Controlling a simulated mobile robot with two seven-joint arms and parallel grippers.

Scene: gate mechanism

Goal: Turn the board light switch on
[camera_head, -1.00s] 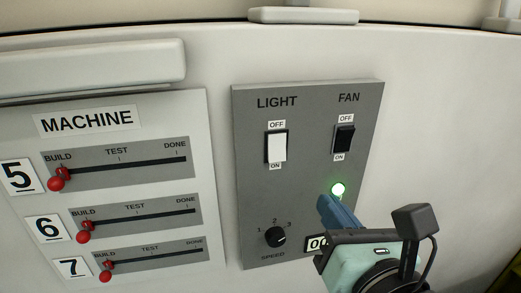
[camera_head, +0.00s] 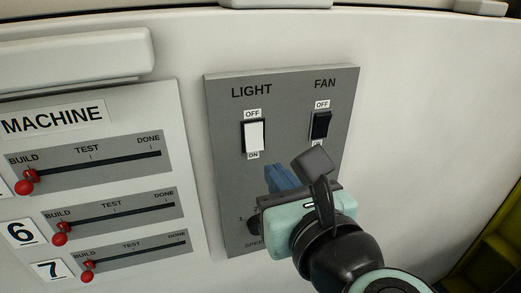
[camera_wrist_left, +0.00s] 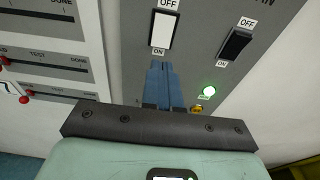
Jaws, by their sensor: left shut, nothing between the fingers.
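The light switch (camera_head: 254,136) is a white rocker in a dark frame under the word LIGHT on the grey board (camera_head: 285,85), with OFF above it and ON below. It also shows in the left wrist view (camera_wrist_left: 162,30). My left gripper (camera_head: 275,168) has its blue fingers shut with nothing between them. The fingertips are just below the light switch and appear apart from it. They show below the ON label in the left wrist view (camera_wrist_left: 161,64). The gripper hides much of the speed knob and the board's lower part. My right gripper is not in view.
A black fan switch (camera_head: 321,125) is to the right of the light switch. A green lamp (camera_wrist_left: 209,91) glows below it in the left wrist view. The machine panel (camera_head: 120,110) at the left has sliders with red knobs. The white wall right of the board is clear.

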